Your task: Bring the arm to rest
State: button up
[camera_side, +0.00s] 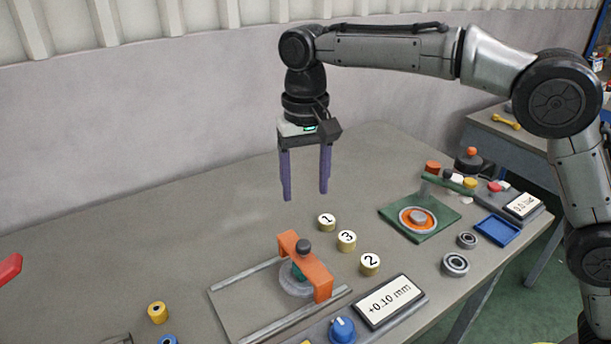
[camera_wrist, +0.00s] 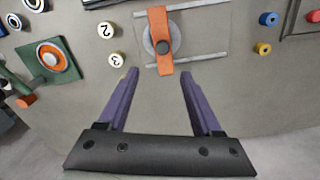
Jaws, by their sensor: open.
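My gripper (camera_side: 306,195) hangs above the grey table (camera_side: 190,225), pointing down, with its two purple fingers apart and nothing between them.
An orange bridge fixture (camera_side: 313,272) stands on rails in front. Numbered cylinders 1 (camera_side: 326,222), 3 (camera_side: 346,240) and 2 (camera_side: 370,264) stand beside it. A display reading +0.10 mm (camera_side: 390,300) and a green plate (camera_side: 435,232) lie rightward. The table's back left is clear.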

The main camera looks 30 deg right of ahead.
jog(key=shift+r, duration=0.6)
jog(key=shift+d, duration=0.1)
jog(key=s+d+r+m+t, duration=0.1)
jog(key=s+d+r+t, duration=0.15)
jog(key=d+r, duration=0.55)
jog(key=s+d+r, duration=0.3)
jog(key=s+d, duration=0.5)
jog(key=s, duration=0.3)
jog(key=s+d+f+n+t, duration=0.3)
jog(key=s+d+f+n, duration=0.1)
jog(key=s+f, duration=0.9)
jog(key=shift+s+d+f, duration=0.4)
jog(key=shift+s+d, duration=0.25)
jog(key=shift+s, duration=0.45)
